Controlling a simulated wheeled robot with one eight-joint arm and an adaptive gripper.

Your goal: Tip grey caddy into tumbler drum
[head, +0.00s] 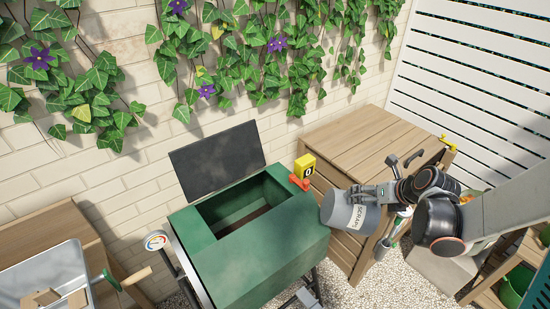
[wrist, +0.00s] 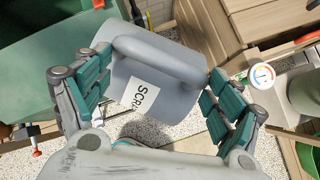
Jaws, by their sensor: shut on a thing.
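The grey caddy (head: 356,217) with a white SCRAPS label is held in the air just right of the drum in the head view. It looks tilted, with one round end toward the drum; its contents are not visible. My gripper (head: 374,191) is shut on the caddy. In the wrist view the caddy (wrist: 128,78) and its thick handle sit between the teal-padded fingers of my gripper (wrist: 155,92). The green tumbler drum (head: 262,262) has an open rectangular hatch on top. Its dark lid (head: 217,160) stands raised behind. The drum also shows in the wrist view (wrist: 30,60).
A yellow counter (head: 305,166) on a red base sits at the hatch's right edge. A wooden cabinet (head: 350,140) stands behind the caddy. A round dial (head: 155,240) is left of the drum. A wooden bench with a metal tray (head: 40,275) is at far left.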

